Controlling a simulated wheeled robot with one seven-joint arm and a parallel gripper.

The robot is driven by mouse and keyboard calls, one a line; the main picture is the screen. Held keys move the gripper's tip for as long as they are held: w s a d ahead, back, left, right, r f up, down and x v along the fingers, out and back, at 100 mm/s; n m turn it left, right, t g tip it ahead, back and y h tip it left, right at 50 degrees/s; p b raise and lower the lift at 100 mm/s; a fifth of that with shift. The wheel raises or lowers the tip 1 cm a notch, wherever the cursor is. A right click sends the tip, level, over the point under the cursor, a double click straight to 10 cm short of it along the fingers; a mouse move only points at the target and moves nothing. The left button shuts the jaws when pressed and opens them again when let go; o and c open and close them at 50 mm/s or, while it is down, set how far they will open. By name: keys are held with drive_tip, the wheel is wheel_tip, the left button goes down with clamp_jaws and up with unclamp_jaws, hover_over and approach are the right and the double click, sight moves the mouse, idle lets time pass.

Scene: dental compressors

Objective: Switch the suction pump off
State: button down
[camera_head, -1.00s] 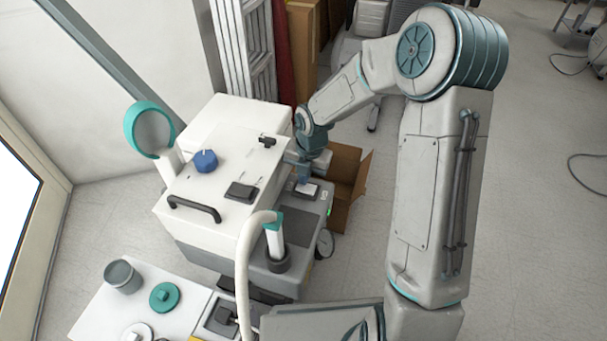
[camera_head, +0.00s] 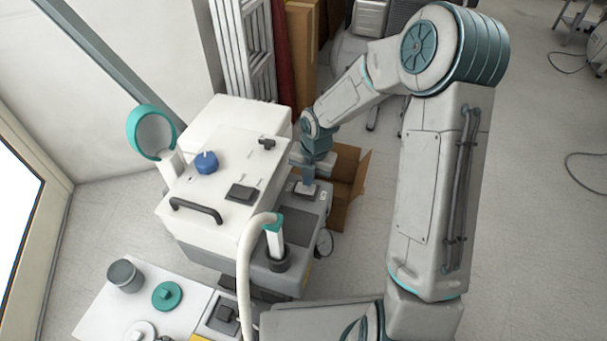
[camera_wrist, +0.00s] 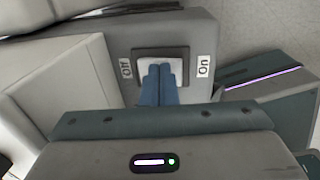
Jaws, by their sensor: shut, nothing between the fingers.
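The suction pump (camera_head: 298,230) is the grey unit on the right side of the white-topped machine. On its top is a white rocker switch (camera_wrist: 179,68) in a dark frame, with an "Off" label (camera_wrist: 125,68) on the left and an "On" label (camera_wrist: 203,66) on the right in the wrist view. My gripper (camera_wrist: 160,67) is shut and empty, its blue fingertips over the middle of the rocker and seemingly touching it. In the head view my gripper (camera_head: 308,190) points down at the switch and hides most of it. The rocker's tilt is unclear.
The white-topped machine (camera_head: 225,150) has a blue knob (camera_head: 205,162), a black handle (camera_head: 195,210) and another dark switch (camera_head: 241,193). A pale hose (camera_head: 244,270) rises in front of the pump. An open cardboard box (camera_head: 350,185) stands behind it.

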idle(0.3)
wheel_tip(320, 180, up, 14)
drive_tip(key=a+p, duration=0.1)
drive_tip(key=p, duration=0.8)
drive_tip(key=shift+w+a, duration=0.25)
drive_tip(key=shift+w, duration=0.05)
drive_tip(key=shift+f, duration=0.1)
drive_tip(key=s+d+r+m+p, duration=0.3)
drive_tip(key=s+r+m+p, duration=0.4)
drive_tip(key=r, duration=0.7)
drive_tip(key=s+d+r+m+t+p, duration=0.1)
drive_tip(key=s+d+r+m+p, duration=0.3)
drive_tip(key=s+r+m+p, duration=0.3)
drive_tip(key=s+d+r+m+t+h+p, duration=0.1)
drive_tip(key=s+d+r+m+p, duration=0.3)
drive_tip(key=r+m+p, duration=0.9)
drive_tip(key=s+r+m, duration=0.3)
drive_tip(key=r+m, duration=0.1)
drive_tip(key=r, duration=0.5)
drive_tip(key=shift+s+m, duration=0.4)
